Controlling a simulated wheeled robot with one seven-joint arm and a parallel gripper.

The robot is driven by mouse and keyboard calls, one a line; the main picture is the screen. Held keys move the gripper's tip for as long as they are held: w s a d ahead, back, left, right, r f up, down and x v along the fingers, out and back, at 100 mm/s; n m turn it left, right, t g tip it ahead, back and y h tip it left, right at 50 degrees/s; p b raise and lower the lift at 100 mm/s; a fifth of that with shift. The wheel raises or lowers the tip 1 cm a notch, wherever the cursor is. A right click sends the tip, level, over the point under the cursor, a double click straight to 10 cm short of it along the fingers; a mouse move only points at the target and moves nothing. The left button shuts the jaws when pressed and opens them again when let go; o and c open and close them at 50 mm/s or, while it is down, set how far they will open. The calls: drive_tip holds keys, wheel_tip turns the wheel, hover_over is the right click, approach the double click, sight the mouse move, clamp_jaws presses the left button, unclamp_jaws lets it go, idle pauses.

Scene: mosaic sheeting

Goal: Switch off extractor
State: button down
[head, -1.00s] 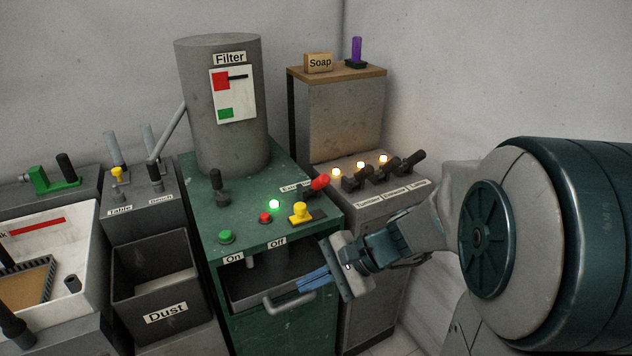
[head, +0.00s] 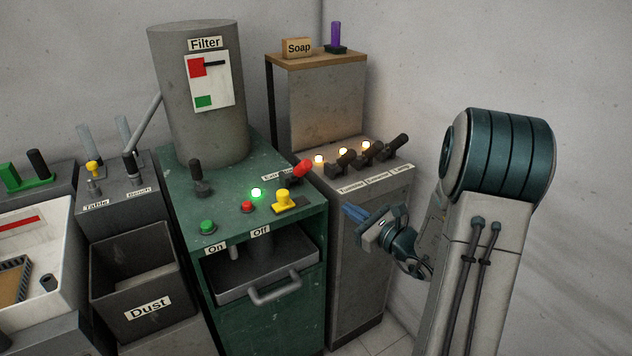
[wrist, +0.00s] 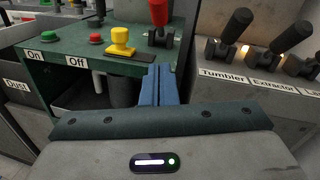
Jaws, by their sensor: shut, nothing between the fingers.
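A grey cabinet (head: 352,250) carries three black levers with lit lamps. The middle lever (head: 365,153) stands above the label "Extractor" (wrist: 274,85), between the "Tumbler" lever (wrist: 232,38) and the rightmost lever (head: 390,147). A red-handled lever (head: 298,170) on the green machine (head: 225,180) has a partly hidden label starting "Extra"; it also shows in the wrist view (wrist: 159,14). My gripper (head: 348,211) has its blue fingers shut and empty, in front of the grey cabinet and below its levers. In the wrist view the fingers (wrist: 158,82) point toward the green machine's right edge.
A filter drum (head: 200,110) rises behind. The wall (head: 410,70) bounds the right.

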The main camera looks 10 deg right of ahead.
drive_tip(key=shift+w, duration=0.1)
drive_tip(key=p, duration=0.2)
approach(298, 172)
drive_tip(key=w+f, duration=0.3)
drive_tip(key=shift+w+a+r+p, duration=0.2)
drive_tip(key=shift+w+a+r, duration=0.05)
drive_tip(key=shift+w+r, duration=0.3)
drive_tip(key=shift+w+a+r+p, duration=0.2)
drive_tip(key=shift+w+a+r, duration=0.05)
drive_tip(key=shift+w+r, duration=0.25)
